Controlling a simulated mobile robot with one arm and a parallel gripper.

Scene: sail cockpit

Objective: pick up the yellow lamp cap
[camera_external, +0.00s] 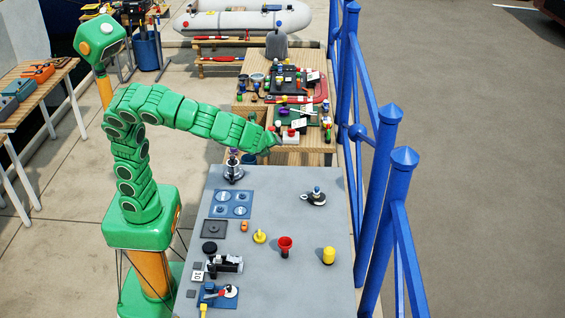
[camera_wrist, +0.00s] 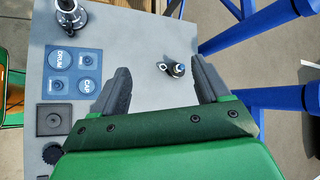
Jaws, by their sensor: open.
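Two yellow pieces stand on the grey table (camera_external: 285,200) in the external view. One is a rounded upright cylinder (camera_external: 328,256) at the right; the other is a smaller knobbed piece (camera_external: 259,236) left of a red cup. I cannot tell for sure which is the lamp cap. My gripper (camera_external: 277,138) is high over the far end of the table, well beyond both. In the wrist view my gripper (camera_wrist: 161,65) is open and empty, with its two dark fingers apart. Neither yellow piece shows there.
A red cup (camera_external: 285,245) stands between the yellow pieces. Blue railing (camera_external: 377,190) borders the table's right side.

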